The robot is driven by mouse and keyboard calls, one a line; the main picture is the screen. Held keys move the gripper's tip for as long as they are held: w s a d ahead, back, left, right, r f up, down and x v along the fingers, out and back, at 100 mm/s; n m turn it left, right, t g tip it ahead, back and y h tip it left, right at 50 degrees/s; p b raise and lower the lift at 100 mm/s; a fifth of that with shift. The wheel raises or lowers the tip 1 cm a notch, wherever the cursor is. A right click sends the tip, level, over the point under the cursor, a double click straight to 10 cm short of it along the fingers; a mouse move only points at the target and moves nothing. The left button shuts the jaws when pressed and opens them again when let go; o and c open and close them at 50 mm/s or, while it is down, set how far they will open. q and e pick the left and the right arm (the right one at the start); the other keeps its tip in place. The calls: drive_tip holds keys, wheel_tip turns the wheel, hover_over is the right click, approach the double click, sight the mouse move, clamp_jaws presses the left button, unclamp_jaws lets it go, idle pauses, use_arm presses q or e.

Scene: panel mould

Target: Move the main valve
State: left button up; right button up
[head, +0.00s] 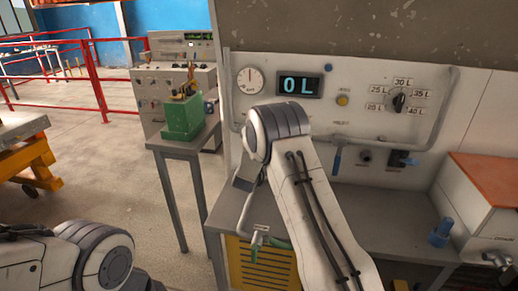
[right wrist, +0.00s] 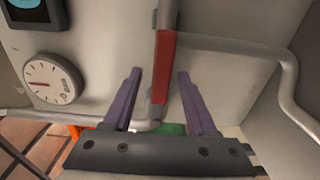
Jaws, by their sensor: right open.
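A red lever handle (right wrist: 163,68), which looks like the main valve's, is on the pipework in the right wrist view. My right gripper (right wrist: 160,74) is open, with one purple finger on each side of the handle. Gaps show between the handle and both fingers in the picture; depth is hard to judge. In the head view my right arm covers this area, so I cannot make out the handle or fingertips there. My left gripper is out of view; only part of the left arm shows at the lower left.
The panel carries a round gauge (head: 250,81), a display (head: 299,85) reading 0 L, and a selector knob (head: 399,100). A blue lever (head: 338,156) hangs beneath the panel pipe. A green block (head: 183,118) stands on a side table. An orange-topped box (head: 487,180) stands at right.

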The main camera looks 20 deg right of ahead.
drive_tip(key=b+v, duration=0.1)
drive_tip(key=v, duration=0.5)
drive_tip(key=shift+s+a, duration=0.1)
idle(0.4)
drive_tip(key=s+a+y, duration=0.1)
drive_tip(key=a+y, duration=0.5)
drive_tip(key=a, duration=0.6)
drive_tip(key=s+a+m+g+y, duration=0.1)
drive_tip(key=s+a+g+y, duration=0.5)
drive_tip(key=s+a, duration=0.7)
drive_tip(key=s+a+f+m+g+y, duration=0.1)
drive_tip(key=s+a+g, duration=0.15)
drive_tip(key=s, duration=0.65)
drive_tip(key=s+a+f+g, duration=0.1)
drive_tip(key=s+a+g, duration=0.15)
drive_tip(key=s, duration=0.65)
drive_tip(key=s+d+m+g+h, duration=0.2)
drive_tip(key=s+d+g, duration=0.2)
drive_tip(key=s, duration=0.8)
drive_tip(key=shift+s+d+f, duration=0.4)
drive_tip(key=shift+d+f, duration=0.05)
drive_tip(key=shift+d, duration=0.65)
